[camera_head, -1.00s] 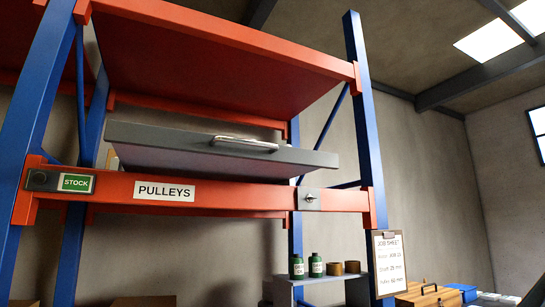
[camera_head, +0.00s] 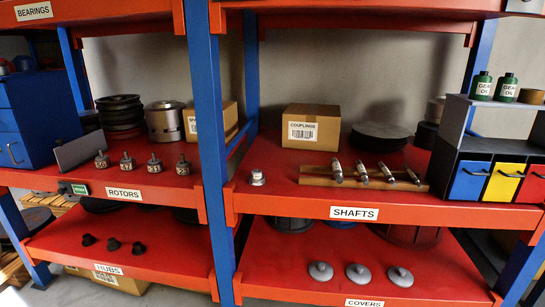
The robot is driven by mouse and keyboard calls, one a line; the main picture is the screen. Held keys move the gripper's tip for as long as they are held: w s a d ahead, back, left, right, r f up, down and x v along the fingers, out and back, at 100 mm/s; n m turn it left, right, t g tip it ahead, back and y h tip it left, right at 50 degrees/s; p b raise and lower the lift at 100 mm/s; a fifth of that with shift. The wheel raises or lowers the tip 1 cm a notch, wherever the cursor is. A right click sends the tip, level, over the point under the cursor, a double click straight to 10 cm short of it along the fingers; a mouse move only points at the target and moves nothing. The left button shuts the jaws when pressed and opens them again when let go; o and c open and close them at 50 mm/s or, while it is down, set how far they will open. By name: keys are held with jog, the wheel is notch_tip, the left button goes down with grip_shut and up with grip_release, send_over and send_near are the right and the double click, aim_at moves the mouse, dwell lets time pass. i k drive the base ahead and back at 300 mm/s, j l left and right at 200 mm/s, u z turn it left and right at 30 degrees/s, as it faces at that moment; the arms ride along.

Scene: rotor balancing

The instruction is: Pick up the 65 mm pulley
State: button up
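No pulley that I can identify shows in the head view now, and no shelf here carries a pulleys label. My gripper is not in view, so its state and anything in it are hidden. A small silver stepped part (camera_head: 257,178) stands alone at the left of the shafts shelf (camera_head: 290,200); I cannot tell what it is. Several small metal rotors (camera_head: 127,162) with tags stand in a row on the rotors shelf (camera_head: 140,183).
Several shafts (camera_head: 362,172) lie on a wooden rack. A couplings box (camera_head: 311,127) stands behind. Grey covers (camera_head: 358,273) and dark hubs (camera_head: 112,244) sit on lower shelves. Blue, yellow and red bins (camera_head: 505,182) are at right. A blue upright (camera_head: 207,110) divides the bays.

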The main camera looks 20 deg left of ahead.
aim_at(257, 178)
jog(key=i+j, duration=0.15)
jog(key=j, duration=0.2)
jog(key=i+j+z, duration=0.15)
jog(key=j, duration=0.2)
jog(key=i+j, duration=0.2)
jog(key=j, duration=0.15)
jog(key=i+j+z, duration=0.15)
jog(key=j, duration=0.2)
jog(key=i+j, duration=0.1)
jog(key=j, duration=0.25)
jog(key=i+j+z, duration=0.15)
jog(key=j, duration=0.25)
jog(key=i+j, duration=0.1)
jog(key=j, duration=0.3)
jog(key=l+z, duration=0.05)
